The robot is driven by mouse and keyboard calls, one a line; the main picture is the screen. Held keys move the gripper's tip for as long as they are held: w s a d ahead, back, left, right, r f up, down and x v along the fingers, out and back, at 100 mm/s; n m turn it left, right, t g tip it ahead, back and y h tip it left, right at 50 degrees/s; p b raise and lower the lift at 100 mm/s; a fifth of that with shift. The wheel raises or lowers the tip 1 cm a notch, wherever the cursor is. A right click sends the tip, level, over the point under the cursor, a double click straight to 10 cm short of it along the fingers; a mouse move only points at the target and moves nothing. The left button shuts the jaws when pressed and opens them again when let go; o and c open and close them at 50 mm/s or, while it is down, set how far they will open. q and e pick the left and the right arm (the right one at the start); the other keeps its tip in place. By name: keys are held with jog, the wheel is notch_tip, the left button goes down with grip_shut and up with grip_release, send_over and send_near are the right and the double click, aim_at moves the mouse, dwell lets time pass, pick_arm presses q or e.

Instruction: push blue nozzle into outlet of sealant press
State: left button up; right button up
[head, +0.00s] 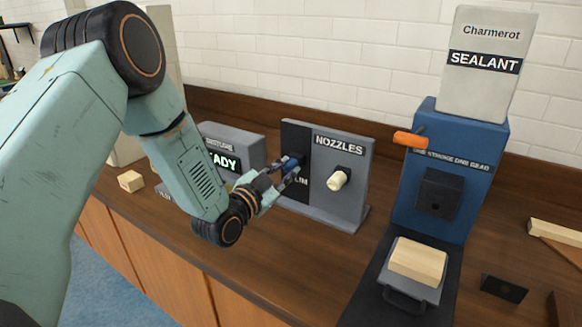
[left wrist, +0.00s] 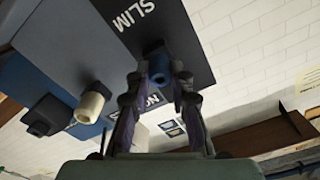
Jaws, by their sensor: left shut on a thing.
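The blue nozzle (head: 291,163) sits at the slim side of the nozzle stand (head: 355,203). My left gripper (head: 284,178) is shut on it. In the left wrist view the blue nozzle (left wrist: 160,67) shows between the two fingers (left wrist: 158,88), in front of a dark holder on the panel marked SLIM. I cannot tell whether it is still seated there. The sealant press (head: 410,200) stands to the right, blue with a white SEALANT box on top. Its dark outlet block (head: 440,194) is on the front, apart from the nozzle. My right gripper is not in view.
A cream nozzle (head: 338,180) sticks out of the stand, between my left gripper and the press. A wooden block (head: 418,260) lies on the press's tray. A grey box with a green display (head: 226,161) stands left of the stand. The bench front between is clear.

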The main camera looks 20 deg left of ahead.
aim_at(286, 171)
pick_arm(q)
grip_shut()
jog(key=shift+s+f, duration=0.1)
jog(key=shift+s, duration=0.05)
jog(key=shift+s+a+p, duration=0.1)
jog(key=shift+s+p, duration=0.35)
jog(key=shift+s, duration=0.1)
dwell(0.5)
jog(key=shift+s+a+p, duration=0.15)
jog(key=shift+s+p, duration=0.4)
jog(key=shift+s, duration=0.6)
